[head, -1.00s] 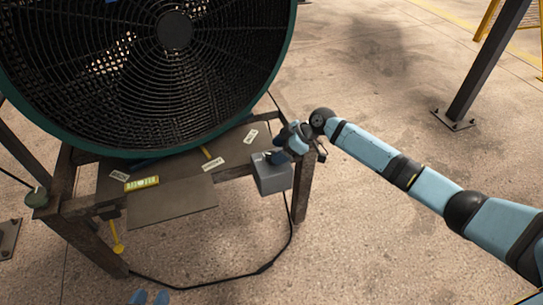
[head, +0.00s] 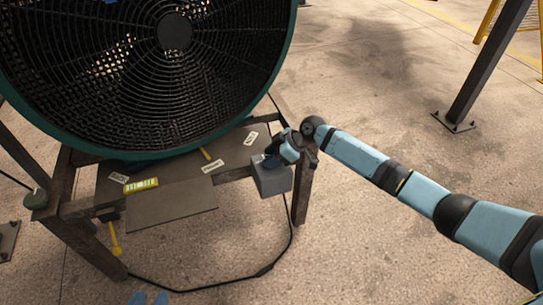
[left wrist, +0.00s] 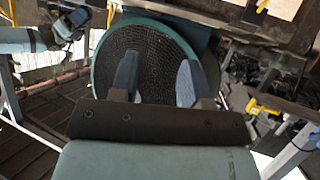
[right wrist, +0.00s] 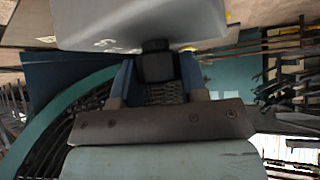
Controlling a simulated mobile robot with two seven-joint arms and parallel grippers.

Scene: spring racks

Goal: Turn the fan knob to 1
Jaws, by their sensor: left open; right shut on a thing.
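The large round fan (head: 175,75) with a dark grille and green rim stands on a rusty metal frame. A grey control box (head: 274,183) sits at the frame's front right corner; it also fills the top of the right wrist view (right wrist: 140,22). My right gripper (head: 272,156) is at this box. In the right wrist view its two blue fingers are closed around the black knob (right wrist: 157,64) on the box. The knob's setting cannot be read. My left gripper (head: 148,299) is open and empty at the bottom edge; its spread blue fingers show in the left wrist view (left wrist: 156,80).
A black cable (head: 215,284) runs across the floor from the frame. A dark post (head: 485,65) stands at the upper right.

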